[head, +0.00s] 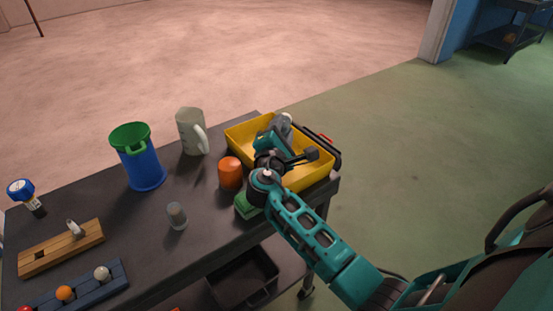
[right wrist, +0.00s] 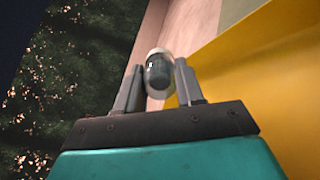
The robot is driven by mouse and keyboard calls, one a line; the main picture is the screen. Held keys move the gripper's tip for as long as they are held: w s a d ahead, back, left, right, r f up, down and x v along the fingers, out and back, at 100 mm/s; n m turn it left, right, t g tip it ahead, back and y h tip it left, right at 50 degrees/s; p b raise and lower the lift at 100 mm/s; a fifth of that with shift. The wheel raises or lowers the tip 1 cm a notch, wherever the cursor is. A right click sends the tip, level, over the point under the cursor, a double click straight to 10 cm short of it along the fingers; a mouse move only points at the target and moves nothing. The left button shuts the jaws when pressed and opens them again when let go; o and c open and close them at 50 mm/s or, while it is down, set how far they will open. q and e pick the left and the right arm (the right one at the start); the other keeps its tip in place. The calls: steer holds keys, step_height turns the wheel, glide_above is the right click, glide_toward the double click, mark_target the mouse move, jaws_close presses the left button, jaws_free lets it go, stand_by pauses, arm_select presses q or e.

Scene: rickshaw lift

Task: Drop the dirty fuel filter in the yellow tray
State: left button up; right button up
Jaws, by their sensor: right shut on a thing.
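The yellow tray (head: 312,178) stands at the right end of the dark table. Its yellow wall (right wrist: 285,75) fills the right side of the right wrist view. My right gripper (head: 282,124) is over the tray's far part and is shut on a small filter (right wrist: 158,72). In the right wrist view the filter has a dark middle and pale ends and sits between the two fingers. In the head view only a pale end of it shows, and my arm hides part of the tray's inside. My left gripper is not in view.
An orange cylinder (head: 230,173) and a green block (head: 246,206) sit close to the tray's left. A small grey cylinder (head: 177,216), a blue bin (head: 144,172) with a green rim and a pale jug (head: 190,132) stand further left. A wooden block (head: 60,249) lies front left.

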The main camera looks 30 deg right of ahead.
steer(key=o, duration=1.1)
